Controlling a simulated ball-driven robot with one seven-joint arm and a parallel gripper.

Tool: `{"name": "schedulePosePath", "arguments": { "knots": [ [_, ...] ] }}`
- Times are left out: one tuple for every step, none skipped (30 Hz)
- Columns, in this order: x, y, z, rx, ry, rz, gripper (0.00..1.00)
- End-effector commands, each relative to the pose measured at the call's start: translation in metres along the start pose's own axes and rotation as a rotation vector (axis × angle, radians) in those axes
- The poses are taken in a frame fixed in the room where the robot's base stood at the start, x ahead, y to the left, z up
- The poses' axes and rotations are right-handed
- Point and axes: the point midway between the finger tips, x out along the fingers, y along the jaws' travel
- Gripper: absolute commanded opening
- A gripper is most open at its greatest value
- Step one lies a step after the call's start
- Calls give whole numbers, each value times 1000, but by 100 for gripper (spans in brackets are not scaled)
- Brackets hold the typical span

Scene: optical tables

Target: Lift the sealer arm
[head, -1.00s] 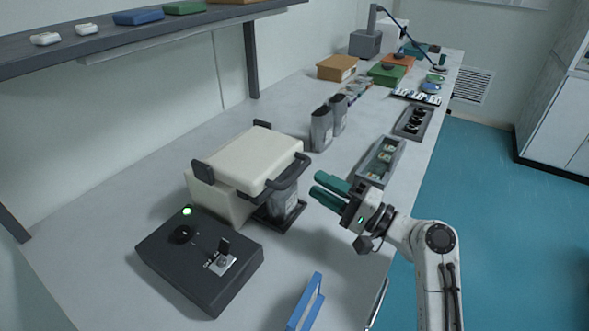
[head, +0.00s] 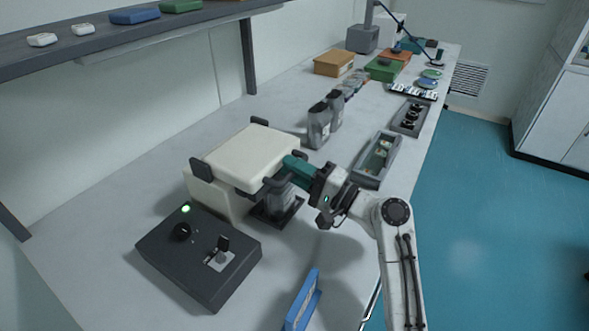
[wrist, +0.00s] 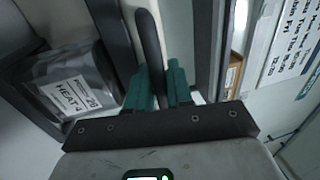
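The cream sealer (head: 240,155) stands on the bench left of centre, its upper arm over the lower body. A dark handle bar (head: 277,184) runs along its right front side. My gripper (head: 290,165) is at this handle, its teal fingers reaching in from the right. In the wrist view a dark bar (wrist: 149,40) runs down between the teal fingers of my gripper (wrist: 159,82). The fingers are close on both sides of it, but whether they press on it I cannot tell. A grey pouch with a white label (wrist: 70,95) is left of the fingers.
A black control box (head: 198,255) with a green light is in front of the sealer. A blue stand (head: 302,302) is near the front edge. Two grey pouches (head: 319,125) stand behind. A grey tray (head: 376,160) lies to the right of my gripper.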

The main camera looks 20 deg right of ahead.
Motion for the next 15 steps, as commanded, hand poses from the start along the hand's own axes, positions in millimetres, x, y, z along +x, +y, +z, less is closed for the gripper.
{"name": "schedulePosePath", "arguments": {
  "knots": [
    [0, 1, 0, 0, 0, 1, 14],
    [0, 1, 0, 0, 0, 1, 11],
    [0, 1, 0, 0, 0, 2, 7],
    [0, 1, 0, 0, 0, 2, 4],
    [0, 1, 0, 1, 0, 2, 2],
    [0, 1, 0, 1, 0, 2, 0],
    [0, 1, 0, 1, 0, 2, 0],
    [0, 1, 0, 1, 0, 2, 0],
    [0, 1, 0, 1, 0, 2, 0],
    [0, 1, 0, 1, 0, 2, 0],
    [0, 1, 0, 1, 0, 2, 0],
    [0, 1, 0, 1, 0, 2, 0],
    [0, 1, 0, 1, 0, 2, 0],
    [0, 1, 0, 1, 0, 3, 0],
    [-1, 1, 0, 1, 0, 3, 0]
  ]
}}
